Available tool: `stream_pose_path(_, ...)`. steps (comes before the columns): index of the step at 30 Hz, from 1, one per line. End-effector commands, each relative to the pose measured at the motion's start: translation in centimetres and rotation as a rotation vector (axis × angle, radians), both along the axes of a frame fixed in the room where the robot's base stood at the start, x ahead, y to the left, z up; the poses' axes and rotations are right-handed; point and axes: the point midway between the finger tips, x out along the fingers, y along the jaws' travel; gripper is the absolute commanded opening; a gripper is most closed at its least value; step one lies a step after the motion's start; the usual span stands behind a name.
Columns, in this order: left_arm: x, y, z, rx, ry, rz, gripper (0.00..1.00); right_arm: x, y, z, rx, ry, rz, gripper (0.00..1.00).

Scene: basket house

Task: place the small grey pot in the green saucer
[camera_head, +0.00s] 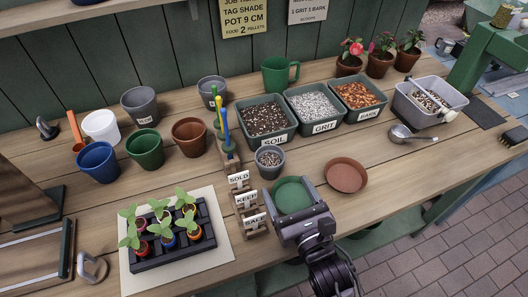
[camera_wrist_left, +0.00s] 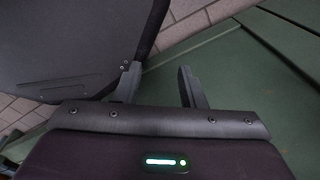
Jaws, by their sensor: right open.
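The small grey pot (camera_head: 269,162), filled with gravelly bits, stands upright on the bench behind the green saucer (camera_head: 291,192). My right gripper (camera_head: 297,208) is open over the near side of the green saucer and hides part of it. The pot is apart from the gripper, just behind and left of it. I see nothing held between the right jaws, though the wrist hides part of the view. My left gripper (camera_wrist_left: 160,85) shows only in the left wrist view, with its two fingers apart and nothing between them.
A brown saucer (camera_head: 346,175) lies right of the green one. A wooden label rack (camera_head: 243,201) stands close on the left, beside a seedling tray (camera_head: 172,240). Soil (camera_head: 267,122), grit and bark bins stand behind. The bench is clear right of the brown saucer.

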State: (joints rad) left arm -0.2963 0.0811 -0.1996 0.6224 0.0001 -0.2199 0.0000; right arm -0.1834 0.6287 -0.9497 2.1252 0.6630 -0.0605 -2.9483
Motion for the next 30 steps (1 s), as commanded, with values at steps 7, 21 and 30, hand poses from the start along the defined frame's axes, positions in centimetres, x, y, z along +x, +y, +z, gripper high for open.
stream_pose_path(7,-0.2,0.1,0.1,0.001,0.003,0.0,0.36,0.8,0.3,0.0,0.0,-0.001,-0.001,0.77)
stream_pose_path(21,-1.0,0.1,0.6,0.001,0.014,0.0,0.36,6.1,2.5,0.1,0.0,-0.001,0.0,0.77)
stream_pose_path(30,-0.6,-0.2,1.2,-0.002,0.009,0.0,0.36,10.3,4.3,0.1,0.0,-0.001,-0.001,0.77)
